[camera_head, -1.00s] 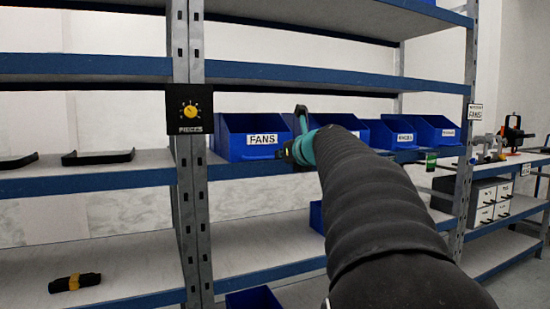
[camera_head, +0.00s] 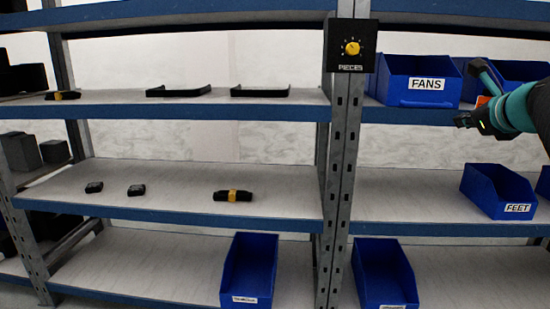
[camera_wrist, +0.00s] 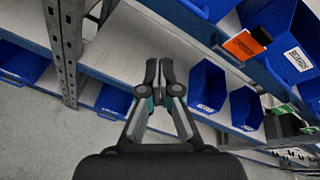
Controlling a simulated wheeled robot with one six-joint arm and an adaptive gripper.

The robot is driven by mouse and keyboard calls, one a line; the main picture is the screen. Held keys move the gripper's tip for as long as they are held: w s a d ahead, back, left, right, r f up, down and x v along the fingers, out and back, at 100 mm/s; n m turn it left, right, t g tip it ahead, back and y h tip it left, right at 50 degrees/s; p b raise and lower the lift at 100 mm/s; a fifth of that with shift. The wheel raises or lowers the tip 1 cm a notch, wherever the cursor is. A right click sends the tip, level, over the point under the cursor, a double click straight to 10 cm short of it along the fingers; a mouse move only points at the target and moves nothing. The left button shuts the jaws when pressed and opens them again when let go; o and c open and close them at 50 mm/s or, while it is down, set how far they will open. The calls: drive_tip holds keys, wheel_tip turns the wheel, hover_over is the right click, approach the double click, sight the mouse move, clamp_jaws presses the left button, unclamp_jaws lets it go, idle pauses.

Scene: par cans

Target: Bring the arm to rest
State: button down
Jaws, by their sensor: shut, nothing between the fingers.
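My gripper (camera_wrist: 157,80) is shut and empty in the wrist view, its fingertips together in front of the shelving. In the head view my gripper (camera_head: 464,119) shows small at the right, at about the height of the shelf with the blue FANS bin (camera_head: 417,82). It is just right of and below that bin, with the teal wrist behind it. Whether it touches the shelf edge cannot be told from this view.
Blue-edged shelves (camera_head: 180,112) span the head view, with a metal post (camera_head: 343,150) bearing a black dial box (camera_head: 351,46). A blue FEET bin (camera_head: 498,191) stands below my gripper. An orange tag (camera_wrist: 243,45) hangs near a shelf edge in the wrist view.

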drive_tip(key=s+a+f+n+g+y, duration=0.1)
drive_tip(key=s+a+f+n+g, duration=0.25)
drive_tip(key=f+n, duration=0.4)
drive_tip(key=s+a+f+n+g, duration=0.2)
drive_tip(key=s+a+f+n, duration=0.3)
drive_tip(key=f, duration=0.4)
drive_tip(key=s+a+f+n+g, duration=0.3)
drive_tip(key=s+a+f+n, duration=1.1)
drive_tip(key=s+a+n, duration=0.3)
drive_tip(key=shift+s+a+f+n+y, duration=0.15)
drive_tip(key=shift+s+f+n+y, duration=0.1)
drive_tip(key=shift+s+n+y, duration=0.15)
